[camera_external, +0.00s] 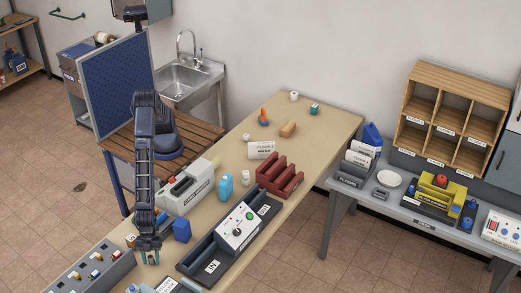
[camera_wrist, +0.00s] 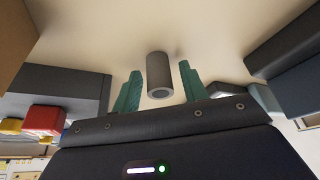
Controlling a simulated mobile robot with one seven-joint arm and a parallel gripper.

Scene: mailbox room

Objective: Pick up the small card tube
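A small grey-brown tube (camera_wrist: 158,72) shows in the wrist view, its open round end toward the camera. My gripper (camera_wrist: 159,88) has its two green fingers apart, one on each side of the tube, with a clear gap on both sides. In the external view my gripper (camera_external: 150,257) points down over the near part of the long tan table. I cannot make out the tube there.
A grey side table (camera_external: 400,214) stands right.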

